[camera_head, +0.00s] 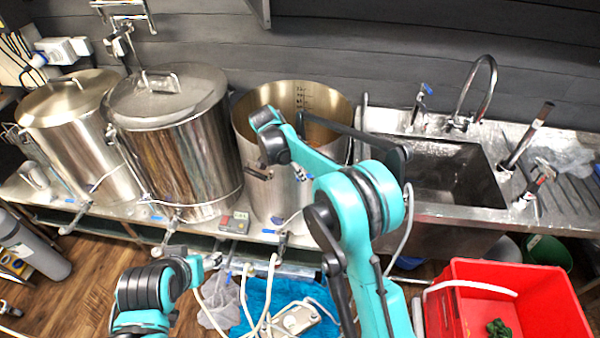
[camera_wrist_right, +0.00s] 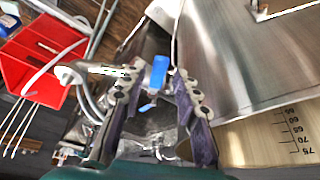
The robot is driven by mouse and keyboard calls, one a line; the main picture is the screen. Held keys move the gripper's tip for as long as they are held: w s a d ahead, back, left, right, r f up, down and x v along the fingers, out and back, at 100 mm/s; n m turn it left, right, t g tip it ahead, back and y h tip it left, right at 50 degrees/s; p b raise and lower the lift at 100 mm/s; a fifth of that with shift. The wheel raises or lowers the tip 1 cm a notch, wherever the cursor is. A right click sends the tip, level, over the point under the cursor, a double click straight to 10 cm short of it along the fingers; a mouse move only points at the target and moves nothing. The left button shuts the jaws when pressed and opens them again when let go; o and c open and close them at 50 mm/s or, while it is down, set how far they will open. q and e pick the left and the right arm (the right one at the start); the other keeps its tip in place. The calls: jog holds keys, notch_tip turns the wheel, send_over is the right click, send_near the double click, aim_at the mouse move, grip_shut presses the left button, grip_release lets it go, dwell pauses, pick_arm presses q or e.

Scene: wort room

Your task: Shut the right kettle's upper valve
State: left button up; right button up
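The right kettle (camera_head: 245,128) is the open steel pot without a lid; its wall fills the right of the wrist view (camera_wrist_right: 225,45). A blue valve handle (camera_wrist_right: 159,72) sits beside that wall, between the fingertips of my right gripper (camera_wrist_right: 153,84). The fingers are apart, with the right fingertip very close to the handle; contact is unclear.
Two lidded kettles (camera_head: 180,150) (camera_head: 80,140) stand to the left. A sink (camera_head: 445,180) with a tap lies to the right. A red crate (camera_head: 515,300) is at the lower right. White hoses (camera_head: 268,300) hang below a lower blue-handled valve (camera_head: 283,238).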

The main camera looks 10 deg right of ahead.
jog(key=v, duration=1.2)
dwell(0.4)
jog(key=s+d+n+t+y+b, duration=0.35)
jog(key=s+d+n, duration=0.5)
jog(key=s, duration=0.65)
jog(key=s+d+f+n+t+b, duration=0.2)
jog(key=s+d+f+n+b, duration=0.2)
jog(key=s+f+n, duration=0.3)
jog(key=s+f+y, duration=0.1)
jog(key=s+f, duration=0.3)
jog(key=s, duration=0.3)
jog(key=shift+s+d+t, duration=0.25)
jog(key=shift+s+t, duration=0.1)
